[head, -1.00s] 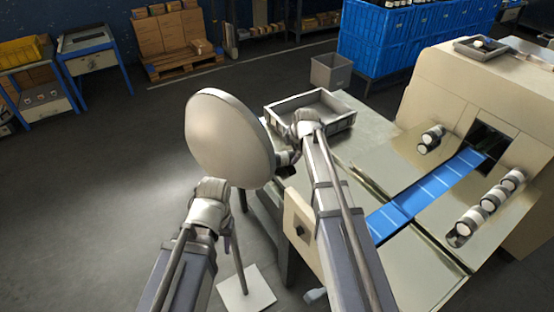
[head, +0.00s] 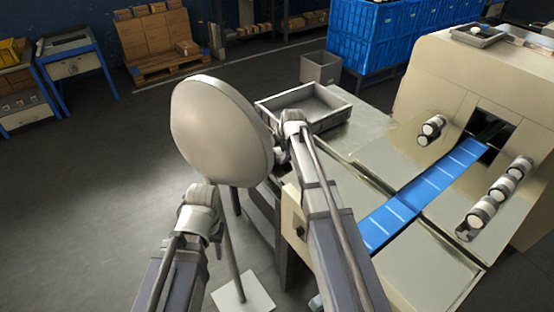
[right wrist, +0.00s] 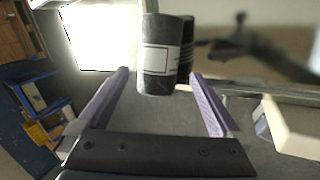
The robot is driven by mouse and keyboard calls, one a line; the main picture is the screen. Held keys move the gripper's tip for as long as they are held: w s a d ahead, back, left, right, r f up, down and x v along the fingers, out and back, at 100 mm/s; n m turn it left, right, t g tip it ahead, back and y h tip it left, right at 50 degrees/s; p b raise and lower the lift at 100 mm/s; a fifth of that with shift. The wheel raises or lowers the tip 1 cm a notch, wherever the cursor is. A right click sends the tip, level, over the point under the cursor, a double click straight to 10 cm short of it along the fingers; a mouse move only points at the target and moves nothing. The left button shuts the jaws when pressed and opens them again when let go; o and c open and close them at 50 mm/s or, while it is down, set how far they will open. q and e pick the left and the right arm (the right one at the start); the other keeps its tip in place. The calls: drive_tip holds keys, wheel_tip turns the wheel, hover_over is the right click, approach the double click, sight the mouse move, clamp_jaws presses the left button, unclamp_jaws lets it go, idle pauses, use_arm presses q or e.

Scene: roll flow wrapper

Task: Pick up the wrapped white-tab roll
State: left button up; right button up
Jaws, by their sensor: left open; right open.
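In the right wrist view, a dark cylindrical roll with a white label (right wrist: 158,58) stands upright just beyond and between the fingertips of my right gripper (right wrist: 160,80). The fingers are purple, spread wide, and do not visibly touch it. A second dark roll (right wrist: 187,45) stands partly hidden behind it. I cannot tell whether the labelled roll is the white-tab one. In the head view, my right gripper (head: 280,155) is by the right edge of a round pale disc, partly hidden. My left gripper (head: 217,245) hangs below the disc, mostly hidden by its wrist, apart from any roll.
The pale disc (head: 215,130) has a pole and white base plate (head: 244,295). A grey tray (head: 335,116) sits on the metal table. A blue conveyor (head: 430,185) runs into the beige machine (head: 450,75), with rolls (head: 432,130) and more rolls (head: 490,205) beside it.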

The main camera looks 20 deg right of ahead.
drive_tip(key=shift+d+b+x, duration=0.2)
drive_tip(key=shift+b+x, duration=0.95)
drive_tip(key=shift+x, duration=0.3)
drive_tip(key=shift+d+b+x, duration=0.2)
drive_tip(key=shift+b+x, duration=0.95)
drive_tip(key=shift+x, duration=0.3)
drive_tip(key=shift+w+r, duration=0.1)
drive_tip(key=shift+r, duration=0.05)
drive_tip(key=shift+c, duration=0.4)
clamp_jaws()
